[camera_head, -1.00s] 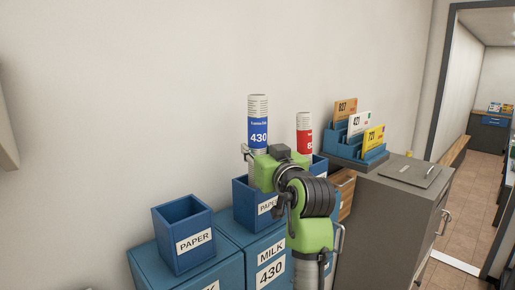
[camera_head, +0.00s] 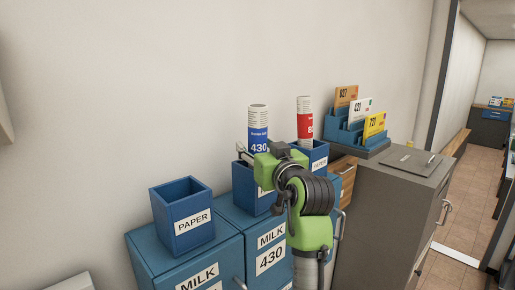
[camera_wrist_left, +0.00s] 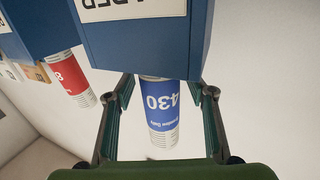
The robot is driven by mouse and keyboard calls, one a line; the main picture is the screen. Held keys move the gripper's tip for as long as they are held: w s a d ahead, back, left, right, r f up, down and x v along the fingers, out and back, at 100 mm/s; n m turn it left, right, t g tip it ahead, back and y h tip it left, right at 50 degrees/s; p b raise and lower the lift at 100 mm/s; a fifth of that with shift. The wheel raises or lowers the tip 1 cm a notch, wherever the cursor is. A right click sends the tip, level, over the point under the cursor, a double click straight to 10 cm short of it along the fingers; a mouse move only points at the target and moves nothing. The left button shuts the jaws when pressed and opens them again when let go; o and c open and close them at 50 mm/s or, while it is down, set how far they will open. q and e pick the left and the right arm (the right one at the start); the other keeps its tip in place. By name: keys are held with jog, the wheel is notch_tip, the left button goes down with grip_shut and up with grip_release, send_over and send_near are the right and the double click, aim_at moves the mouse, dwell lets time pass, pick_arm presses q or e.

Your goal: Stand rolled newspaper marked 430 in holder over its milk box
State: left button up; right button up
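The rolled newspaper marked 430 (camera_head: 258,122), white with a blue band, stands upright in the blue PAPER holder (camera_head: 242,190) over the milk box marked 430 (camera_head: 262,270). In the left wrist view, which is upside down, the newspaper (camera_wrist_left: 160,108) sticks out of the holder (camera_wrist_left: 145,48). My left gripper (camera_head: 257,153) is at the holder's top. In the left wrist view its fingers (camera_wrist_left: 162,95) are open on both sides of the newspaper, with gaps showing. The newspaper's lower end is hidden inside the holder. My right gripper is not in view.
An empty-looking PAPER holder (camera_head: 187,228) stands on the milk box to the left. A red-banded newspaper (camera_head: 305,122) stands in the holder (camera_head: 317,153) to the right. A blue rack (camera_head: 345,138) with numbered cards is on the grey cabinet (camera_head: 385,205) at right.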

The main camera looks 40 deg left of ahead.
aim_at(262, 110)
pick_arm(q)
jog(key=shift+r, duration=0.25)
notch_tip(262, 110, up, 10)
jog(key=shift+f, duration=0.25)
dwell(0.8)
